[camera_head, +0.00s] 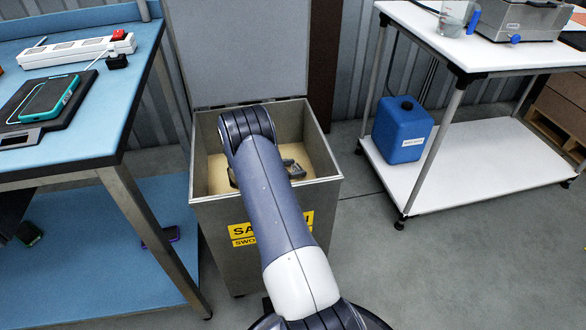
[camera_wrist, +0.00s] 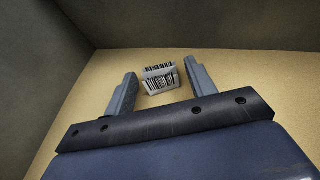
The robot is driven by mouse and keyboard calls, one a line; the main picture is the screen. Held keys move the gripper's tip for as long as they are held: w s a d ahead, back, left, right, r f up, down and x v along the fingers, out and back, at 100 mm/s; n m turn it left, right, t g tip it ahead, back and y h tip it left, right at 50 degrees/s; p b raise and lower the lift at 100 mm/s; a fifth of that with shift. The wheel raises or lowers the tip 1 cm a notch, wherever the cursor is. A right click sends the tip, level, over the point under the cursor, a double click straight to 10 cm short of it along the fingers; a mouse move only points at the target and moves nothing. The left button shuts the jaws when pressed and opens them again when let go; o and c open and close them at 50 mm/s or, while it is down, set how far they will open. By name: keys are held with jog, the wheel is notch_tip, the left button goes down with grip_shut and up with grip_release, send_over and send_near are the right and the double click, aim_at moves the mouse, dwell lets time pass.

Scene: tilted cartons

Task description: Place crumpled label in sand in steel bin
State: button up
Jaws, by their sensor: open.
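The crumpled label (camera_wrist: 160,78) is a small white piece with black barcode stripes. In the wrist view it lies on the sand (camera_wrist: 235,82) inside the steel bin (camera_head: 321,188). My gripper (camera_wrist: 163,82) is open, with one finger on each side of the label and a gap on both sides. The label sits at or slightly beyond the fingertips, and nothing is held. In the head view my arm reaches into the bin and hides much of the inside; the label cannot be seen there.
The bin's walls (camera_wrist: 240,25) rise close around my gripper, and its raised lid (camera_head: 240,50) stands behind. A blue workbench (camera_head: 75,130) with a power strip (camera_head: 75,50) stands left. A white shelf table (camera_head: 480,165) with a blue canister (camera_head: 402,130) stands right.

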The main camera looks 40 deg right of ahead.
jog(key=shift+a+r, duration=0.15)
jog(key=shift+r, duration=0.1)
jog(key=p+v, duration=0.1)
jog(key=v, duration=0.6)
jog(key=shift+a+p, duration=0.1)
jog(key=shift+p, duration=0.3)
dwell(0.3)
jog(key=shift+c, duration=0.3)
